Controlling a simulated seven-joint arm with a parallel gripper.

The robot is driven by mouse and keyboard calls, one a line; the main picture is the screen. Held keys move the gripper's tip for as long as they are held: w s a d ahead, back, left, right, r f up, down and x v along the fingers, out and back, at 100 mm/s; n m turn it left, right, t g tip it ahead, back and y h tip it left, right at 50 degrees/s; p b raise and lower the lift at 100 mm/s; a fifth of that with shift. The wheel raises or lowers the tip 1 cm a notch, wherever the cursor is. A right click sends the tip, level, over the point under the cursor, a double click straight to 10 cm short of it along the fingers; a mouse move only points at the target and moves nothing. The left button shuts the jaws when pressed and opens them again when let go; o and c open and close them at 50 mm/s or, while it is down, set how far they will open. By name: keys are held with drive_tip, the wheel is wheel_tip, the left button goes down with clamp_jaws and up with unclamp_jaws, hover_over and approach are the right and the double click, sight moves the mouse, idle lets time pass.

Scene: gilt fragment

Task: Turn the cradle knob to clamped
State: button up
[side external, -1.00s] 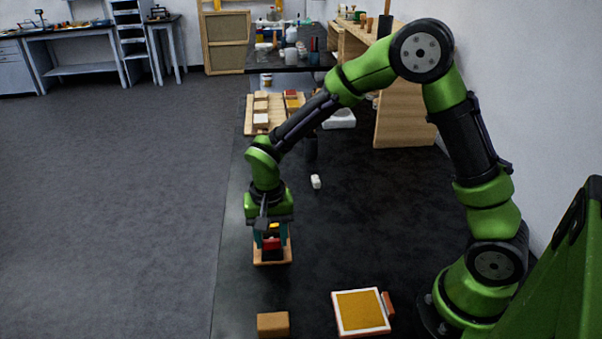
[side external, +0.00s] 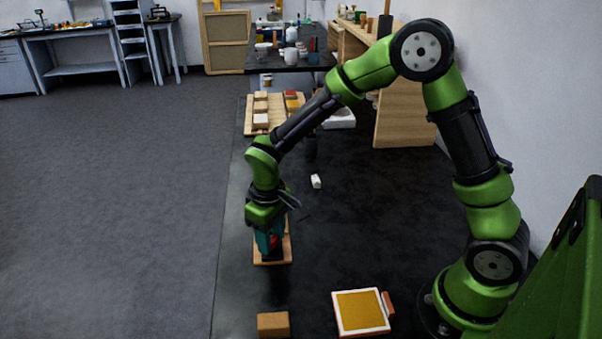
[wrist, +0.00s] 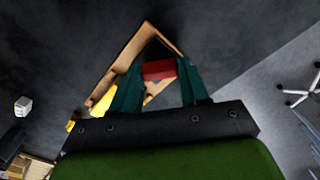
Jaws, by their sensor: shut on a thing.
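The cradle (side external: 286,254) is a wooden base with a dark part on it, on the dark table below my arm. Its wooden edge also shows in the wrist view (wrist: 127,55). The red knob (wrist: 158,70) sits between the teal fingers of my gripper (wrist: 160,78), which is shut on it. In the side view my gripper (side external: 268,240) points down at the cradle, and red (side external: 274,241) shows beside the fingers. A yellow part (wrist: 102,105) shows left of the fingers in the wrist view. Any knob markings are hidden or too small to read.
A white-edged ochre panel (side external: 360,311) and a brown block (side external: 273,324) lie at the near end. A small white block (side external: 316,181) lies behind the cradle. A wooden tray (side external: 249,122) with several blocks stands farther back. The table right of the cradle is clear.

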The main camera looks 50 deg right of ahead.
drive_tip(key=n, duration=0.3)
drive_tip(key=shift+n, duration=2.1)
drive_tip(key=shift+r, duration=0.1)
drive_tip(key=o, duration=1.1)
drive_tip(key=shift+c, duration=0.2)
wheel_tip(320, 180, up, 17)
